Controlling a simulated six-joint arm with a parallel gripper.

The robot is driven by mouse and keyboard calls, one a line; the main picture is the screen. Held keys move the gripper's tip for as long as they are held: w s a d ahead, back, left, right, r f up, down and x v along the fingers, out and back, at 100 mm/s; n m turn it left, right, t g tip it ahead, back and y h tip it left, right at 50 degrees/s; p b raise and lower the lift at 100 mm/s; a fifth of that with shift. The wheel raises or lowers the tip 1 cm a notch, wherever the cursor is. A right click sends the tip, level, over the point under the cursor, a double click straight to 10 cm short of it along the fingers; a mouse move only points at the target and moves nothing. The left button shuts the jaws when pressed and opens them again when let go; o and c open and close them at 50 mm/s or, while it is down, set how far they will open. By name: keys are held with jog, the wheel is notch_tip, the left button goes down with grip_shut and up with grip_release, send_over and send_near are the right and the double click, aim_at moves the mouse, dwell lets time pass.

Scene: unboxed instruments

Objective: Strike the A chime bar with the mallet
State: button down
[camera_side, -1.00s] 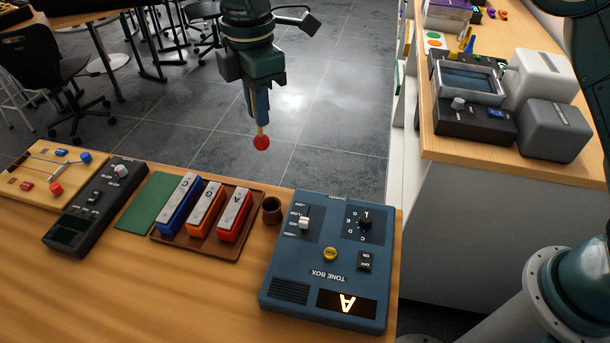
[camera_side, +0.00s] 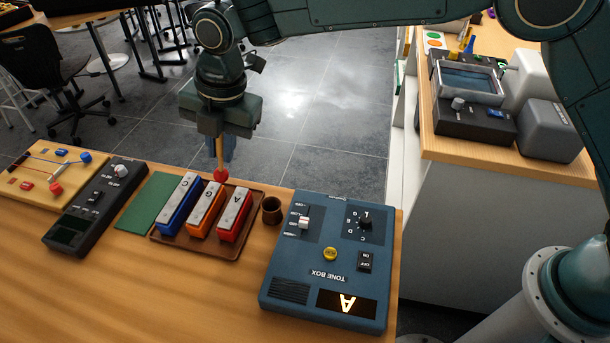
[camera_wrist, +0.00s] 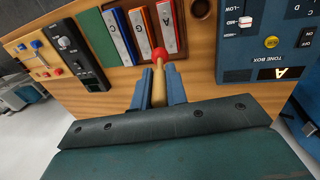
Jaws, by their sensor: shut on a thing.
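My gripper (camera_side: 219,150) is shut on the mallet, which has a wooden handle and a red ball head (camera_side: 220,176) pointing down. The mallet (camera_wrist: 159,85) also shows between my fingers in the wrist view. In the side view the head is at the far ends of the bars, near the orange G bar and the red A bar; I cannot tell whether it touches. The red A chime bar (camera_side: 235,213) is the rightmost of three, beside the orange G bar (camera_side: 206,210) and the blue C bar (camera_side: 178,205). All lie in a brown tray (camera_side: 228,249).
A brown cup (camera_side: 272,211) stands right of the tray. The blue tone box (camera_side: 278,262) beyond it shows a lit A. A green mat (camera_side: 147,203), a dark device (camera_side: 92,210) and a wooden board (camera_side: 38,172) are left. The front of the table is clear.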

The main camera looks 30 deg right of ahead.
aim_at(226, 173)
jog(key=shift+f, duration=1)
notch_tip(226, 173, down, 8)
jog(key=shift+r, duration=3)
